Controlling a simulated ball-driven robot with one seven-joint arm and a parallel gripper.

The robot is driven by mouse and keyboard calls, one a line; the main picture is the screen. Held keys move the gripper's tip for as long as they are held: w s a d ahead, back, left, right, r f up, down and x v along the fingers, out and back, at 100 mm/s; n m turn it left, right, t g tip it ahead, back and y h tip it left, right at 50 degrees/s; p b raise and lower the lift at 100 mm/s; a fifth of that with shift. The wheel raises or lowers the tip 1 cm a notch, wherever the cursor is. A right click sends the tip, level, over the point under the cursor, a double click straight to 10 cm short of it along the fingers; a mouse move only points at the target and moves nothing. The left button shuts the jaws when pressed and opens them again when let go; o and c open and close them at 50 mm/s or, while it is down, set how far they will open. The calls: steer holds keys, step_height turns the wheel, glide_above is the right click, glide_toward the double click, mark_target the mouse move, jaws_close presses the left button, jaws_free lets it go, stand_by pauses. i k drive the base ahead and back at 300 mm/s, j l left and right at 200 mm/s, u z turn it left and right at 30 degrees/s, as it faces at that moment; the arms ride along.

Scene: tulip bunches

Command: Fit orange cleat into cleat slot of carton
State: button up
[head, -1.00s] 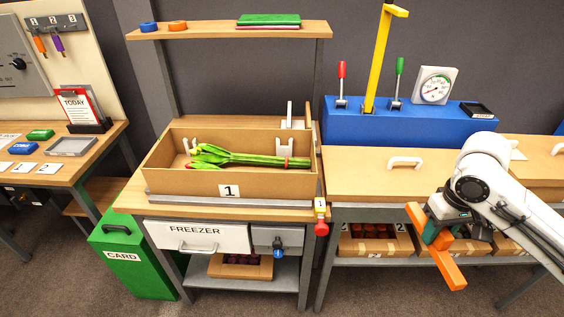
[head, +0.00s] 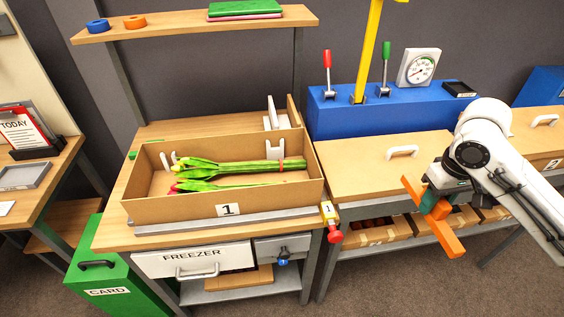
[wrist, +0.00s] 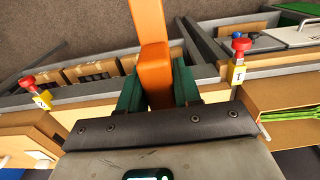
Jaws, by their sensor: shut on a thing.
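The orange cleat (head: 437,222) is a long bar, held between the green-padded fingers of my gripper (head: 434,201) at the right in the head view. In the wrist view the cleat (wrist: 152,50) runs up and away between the fingers of my gripper (wrist: 158,88). The carton (head: 228,204), open-topped and marked 1, sits on the workbench at the left. It holds green tulip bunches (head: 240,168) with a red band, and white cleat-like brackets (head: 275,150) on its inner wall. My gripper is apart from the carton, to its right. I cannot make out the exact slot.
A yellow tag with a red knob (head: 331,222) hangs at the bench's front right corner. A wooden drawer-top counter (head: 372,172) and a blue console (head: 400,112) with levers and a gauge stand to the right. A shelf (head: 190,24) hangs above the carton.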

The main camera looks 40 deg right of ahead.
mark_target(145, 199)
steer(key=i+j, duration=0.15)
steer(key=i, duration=0.3)
steer(key=i+j, duration=0.2)
steer(key=i, duration=0.25)
steer(key=i+j, duration=0.15)
steer(key=i, duration=0.3)
